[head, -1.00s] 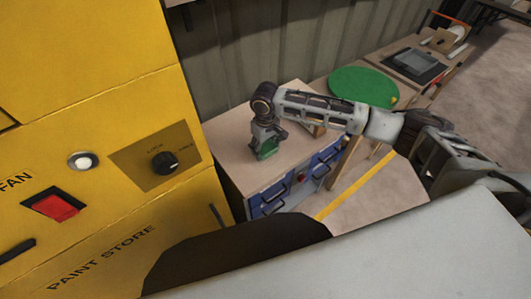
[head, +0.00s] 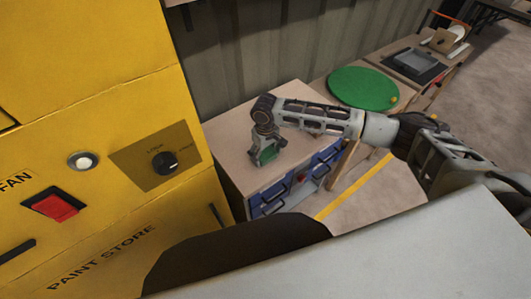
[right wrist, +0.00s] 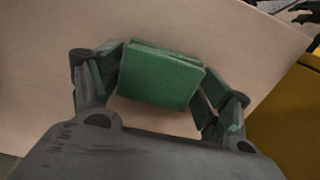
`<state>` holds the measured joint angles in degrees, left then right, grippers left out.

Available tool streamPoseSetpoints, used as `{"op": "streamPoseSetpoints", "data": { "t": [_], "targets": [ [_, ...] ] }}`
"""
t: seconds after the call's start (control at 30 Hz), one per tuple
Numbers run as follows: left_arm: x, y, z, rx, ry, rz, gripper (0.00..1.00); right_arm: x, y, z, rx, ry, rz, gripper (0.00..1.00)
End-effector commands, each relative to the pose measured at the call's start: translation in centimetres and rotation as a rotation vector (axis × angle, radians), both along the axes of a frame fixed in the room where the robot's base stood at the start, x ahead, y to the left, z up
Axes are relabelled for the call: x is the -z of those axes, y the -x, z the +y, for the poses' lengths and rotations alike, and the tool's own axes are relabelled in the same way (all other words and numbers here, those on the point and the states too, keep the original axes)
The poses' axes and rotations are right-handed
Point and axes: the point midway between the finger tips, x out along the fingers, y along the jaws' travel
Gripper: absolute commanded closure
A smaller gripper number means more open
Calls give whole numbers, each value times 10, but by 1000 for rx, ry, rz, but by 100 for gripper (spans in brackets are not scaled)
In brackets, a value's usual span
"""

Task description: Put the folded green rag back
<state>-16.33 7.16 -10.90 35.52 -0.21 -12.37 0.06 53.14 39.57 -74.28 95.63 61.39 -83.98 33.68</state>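The folded green rag (head: 267,154) is at the bench top in the head view, between the fingers of my right gripper (head: 268,149). In the right wrist view the rag (right wrist: 160,78) is a thick folded block. The fingers of my right gripper (right wrist: 162,82) flank its two ends, close against it, and appear shut on it. The pale bench top shows behind it. Whether the rag's underside touches the bench is hard to tell. My left gripper is not in view.
The pale wooden bench (head: 228,138) has blue drawers (head: 270,200) below. A round green board (head: 363,88) lies to the right. A yellow paint store cabinet (head: 100,100) fills the left. Bare bench top shows around the rag; a corrugated wall (head: 290,45) stands behind.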

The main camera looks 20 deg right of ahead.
Motion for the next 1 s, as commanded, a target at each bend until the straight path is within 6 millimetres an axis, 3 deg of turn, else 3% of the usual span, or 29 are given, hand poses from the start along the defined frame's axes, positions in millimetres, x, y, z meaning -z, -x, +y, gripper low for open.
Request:
{"op": "streamPoseSetpoints", "data": {
  "t": [0.3, 0.57, 1.0],
  "targets": [
    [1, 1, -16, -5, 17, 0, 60, 0, 0, 0, 0, 0, 0, 11],
    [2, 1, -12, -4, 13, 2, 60, -3, 0, 0, 0, 0, 0, 11],
    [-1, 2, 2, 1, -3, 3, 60, -56, 0, 0, 0, -1, -2, 11]
  ]
}}
